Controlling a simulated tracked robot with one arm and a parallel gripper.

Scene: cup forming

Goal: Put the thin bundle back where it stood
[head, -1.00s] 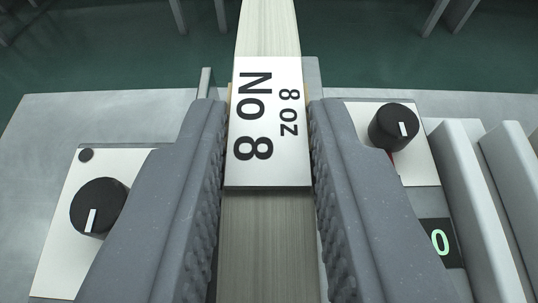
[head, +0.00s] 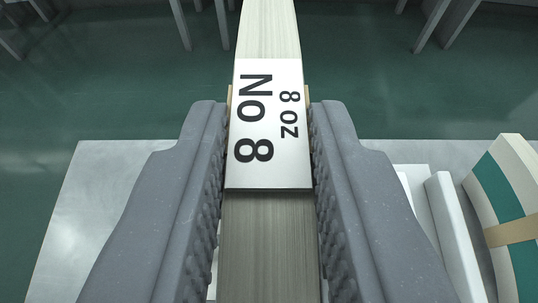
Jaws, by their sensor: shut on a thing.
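My gripper (head: 268,150) is shut on a bundle (head: 268,245) of pale stacked sheets in the middle of the head view. The bundle has a white label (head: 270,175) reading "No 8" and "8 oz". The ridged jaws press on its left and right sides. Its far end runs out of the top of the view and its near end out of the bottom. The place under the bundle is hidden by it and by the jaws.
A grey metal table (head: 90,220) lies below, with its far edge over a green floor (head: 100,90). Upright white plates (head: 455,235) stand at the right. Beside them is a curved cream and green bundle with a tan band (head: 512,231). The left of the table is clear.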

